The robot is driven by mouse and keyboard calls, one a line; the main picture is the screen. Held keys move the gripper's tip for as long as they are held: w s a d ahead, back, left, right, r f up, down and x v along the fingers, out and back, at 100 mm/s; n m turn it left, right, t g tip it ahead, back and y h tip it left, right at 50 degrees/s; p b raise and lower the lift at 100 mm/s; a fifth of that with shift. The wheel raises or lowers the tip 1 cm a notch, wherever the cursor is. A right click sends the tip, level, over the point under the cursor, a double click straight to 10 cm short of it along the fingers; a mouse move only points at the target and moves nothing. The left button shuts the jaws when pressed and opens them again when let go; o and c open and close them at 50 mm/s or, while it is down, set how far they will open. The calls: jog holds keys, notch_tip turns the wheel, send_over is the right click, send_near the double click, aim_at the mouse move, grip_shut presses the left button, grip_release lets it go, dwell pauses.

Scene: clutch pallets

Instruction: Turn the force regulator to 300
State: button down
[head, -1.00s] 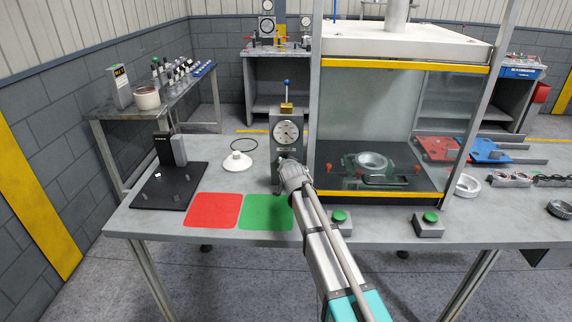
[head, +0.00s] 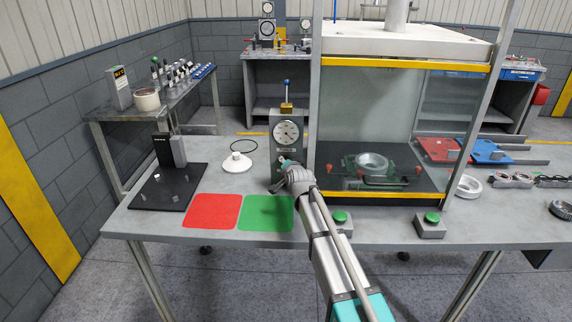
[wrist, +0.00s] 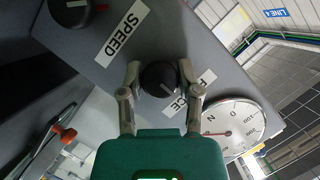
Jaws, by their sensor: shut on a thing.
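The force regulator is a black knob (wrist: 160,78) with a pale pointer mark, on a grey panel beside a label partly hidden by a finger, of which "CE" shows. My gripper (wrist: 160,73) is shut on this knob, one finger on each side. A round white gauge (wrist: 232,128) with a red needle sits right below the knob in the wrist view; its value is too small to read surely. In the head view the gauge (head: 287,132) is on the upright grey unit (head: 275,150), and my gripper (head: 287,168) is at that unit below the gauge.
A second black knob (wrist: 70,10), near the label SPEED (wrist: 122,30), is on the same panel. Red (head: 212,211) and green (head: 266,213) mats lie in front. The glazed press enclosure (head: 390,120) stands close on the right, with green buttons (head: 340,217) before it.

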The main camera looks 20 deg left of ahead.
jog(key=shift+c, duration=1.5)
grip_release()
jog(key=shift+n+h+p, duration=0.3)
jog(key=shift+n+p, duration=0.05)
jog(key=shift+n, duration=0.15)
